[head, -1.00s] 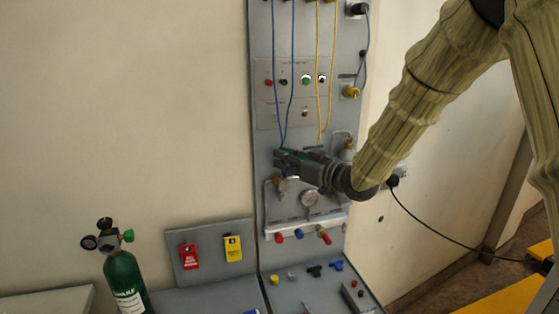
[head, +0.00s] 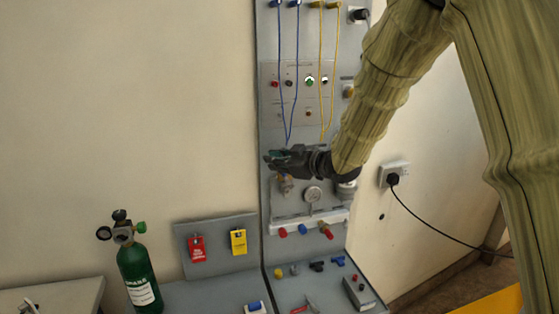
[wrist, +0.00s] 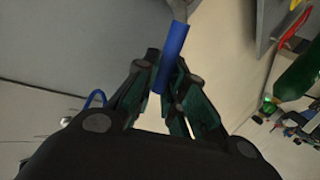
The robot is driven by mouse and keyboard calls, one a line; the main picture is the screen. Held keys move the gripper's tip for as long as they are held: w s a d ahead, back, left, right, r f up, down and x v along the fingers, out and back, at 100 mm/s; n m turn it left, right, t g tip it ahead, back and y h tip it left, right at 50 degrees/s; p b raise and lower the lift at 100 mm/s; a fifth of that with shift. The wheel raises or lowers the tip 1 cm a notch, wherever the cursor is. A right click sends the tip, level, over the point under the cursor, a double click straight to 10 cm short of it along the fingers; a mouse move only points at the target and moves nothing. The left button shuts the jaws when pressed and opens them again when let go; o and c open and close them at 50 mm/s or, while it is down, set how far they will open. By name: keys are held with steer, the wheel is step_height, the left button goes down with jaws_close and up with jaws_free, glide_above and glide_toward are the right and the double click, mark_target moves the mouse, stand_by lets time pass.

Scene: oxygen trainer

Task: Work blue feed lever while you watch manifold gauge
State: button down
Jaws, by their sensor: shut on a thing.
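The blue feed lever (wrist: 174,45) shows in the wrist view as a blue bar between my fingertips. My gripper (wrist: 166,78) is shut on it. In the head view my gripper (head: 272,158) reaches from the right across the grey panel, its tips near the panel's left edge. The lever cannot be made out there. A brass fitting (head: 285,187) sits left of the gauge, partly under my gripper.
A ledge (head: 275,224) with red and blue fittings runs below the gauge. Blue cords (head: 291,75) and yellow cords (head: 321,75) hang above my gripper. A green cylinder (head: 138,276) stands at lower left. A wall socket (head: 394,172) with a black cable is at right.

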steer(key=shift+a, duration=0.1)
steer(key=c, duration=1.5)
jaws_free()
steer(key=shift+w, duration=0.1)
steer(key=v, duration=1.2)
steer(key=shift+f, duration=0.1)
